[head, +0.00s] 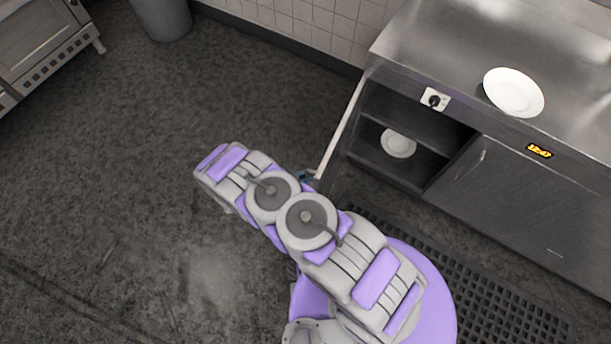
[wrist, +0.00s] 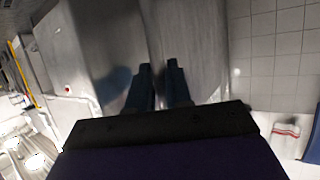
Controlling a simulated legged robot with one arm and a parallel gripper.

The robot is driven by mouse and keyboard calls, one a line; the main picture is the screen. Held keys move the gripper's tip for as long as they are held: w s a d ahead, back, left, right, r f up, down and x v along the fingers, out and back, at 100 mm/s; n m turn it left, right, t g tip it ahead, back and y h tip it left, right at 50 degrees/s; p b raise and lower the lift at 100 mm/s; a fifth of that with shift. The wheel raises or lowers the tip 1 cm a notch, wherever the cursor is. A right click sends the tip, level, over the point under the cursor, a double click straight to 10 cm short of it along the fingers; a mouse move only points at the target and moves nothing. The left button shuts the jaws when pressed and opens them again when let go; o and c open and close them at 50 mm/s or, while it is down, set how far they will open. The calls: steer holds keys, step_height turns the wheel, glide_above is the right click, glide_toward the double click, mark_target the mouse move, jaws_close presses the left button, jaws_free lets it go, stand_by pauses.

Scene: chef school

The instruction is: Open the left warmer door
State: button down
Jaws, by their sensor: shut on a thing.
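The steel warmer (head: 570,105) stands at the right in the head view. Its left door (head: 345,122) is swung wide open and shows nearly edge-on as a pale strip at the left of the opening. My gripper (head: 309,177) is at the free end of this door, partly hidden by my arm. In the wrist view my gripper (wrist: 160,72) has its two dark fingers close together against a grey metal surface, shut on the left door. The exact spot of the grip is hard to see.
The open compartment shows a shelf with a white plate (head: 398,143). The right door (head: 520,195) is shut. Another plate (head: 513,92) and a knob (head: 434,99) are on the warmer. A black floor mat (head: 490,300) lies in front. The floor (head: 130,200) at left is clear.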

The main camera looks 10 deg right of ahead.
steer(key=shift+w+r, duration=0.1)
steer(key=shift+w, duration=0.05)
steer(key=c, duration=1.1)
jaws_free()
steer(key=shift+d, duration=0.1)
steer(key=shift+a, duration=0.2)
steer(key=p+v, duration=0.3)
steer(key=v, duration=1.4)
